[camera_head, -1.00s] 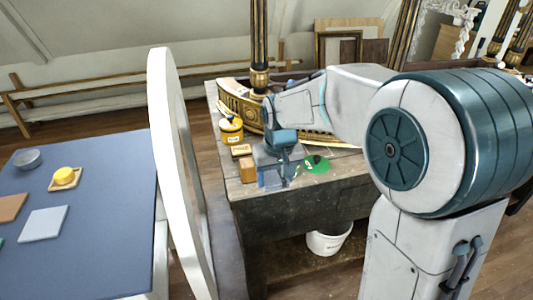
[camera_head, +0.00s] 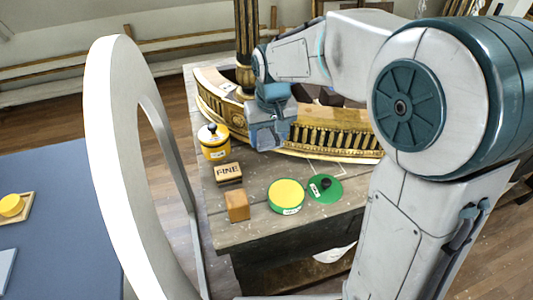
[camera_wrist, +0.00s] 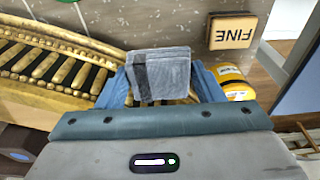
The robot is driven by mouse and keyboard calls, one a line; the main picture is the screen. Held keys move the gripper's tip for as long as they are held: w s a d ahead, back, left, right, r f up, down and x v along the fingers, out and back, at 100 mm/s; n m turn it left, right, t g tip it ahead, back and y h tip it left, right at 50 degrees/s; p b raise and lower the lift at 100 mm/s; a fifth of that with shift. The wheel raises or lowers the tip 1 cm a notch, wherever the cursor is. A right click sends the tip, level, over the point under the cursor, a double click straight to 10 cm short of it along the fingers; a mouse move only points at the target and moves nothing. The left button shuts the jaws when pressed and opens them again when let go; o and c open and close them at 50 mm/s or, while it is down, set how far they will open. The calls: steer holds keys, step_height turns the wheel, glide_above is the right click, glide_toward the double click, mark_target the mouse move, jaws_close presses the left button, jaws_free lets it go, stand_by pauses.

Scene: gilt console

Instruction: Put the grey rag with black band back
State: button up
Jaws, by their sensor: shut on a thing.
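The grey rag with a black band (camera_wrist: 172,75) is in my gripper, seen in the wrist view between the two blue fingers. The black band runs down its left side. In the head view my gripper (camera_head: 270,140) is above the wooden workbench, beside the curved gilt piece (camera_head: 330,140); the rag is not clearly seen there. My gripper is shut on the rag, and the wrist view shows the gilt moulding (camera_wrist: 55,70) behind and left of it.
On the workbench (camera_head: 255,230) stand a yellow pot (camera_head: 214,150), a FINE block (camera_head: 228,173), a brown block (camera_head: 236,206), a yellow-topped green tin (camera_head: 286,196) and a green lid (camera_head: 331,187). A white ring-shaped frame (camera_head: 105,150) stands at left, before the blue table (camera_head: 50,220).

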glide_above(267, 170)
steer(key=f, duration=0.5)
steer(key=shift+s+d+f, duration=0.1)
steer(key=shift+s+f, duration=0.15)
steer(key=shift+f, duration=2.1)
steer(key=shift+f, duration=0.1)
steer(key=shift+f, duration=0.15)
steer(key=o, duration=1)
steer(key=shift+c, duration=0.2)
steer(key=shift+r, duration=0.2)
steer(key=r, duration=0.4)
steer(key=s+r, duration=0.1)
steer(key=r, duration=0.7)
steer(key=shift+s+d, duration=0.35)
steer(key=shift+s, duration=0.05)
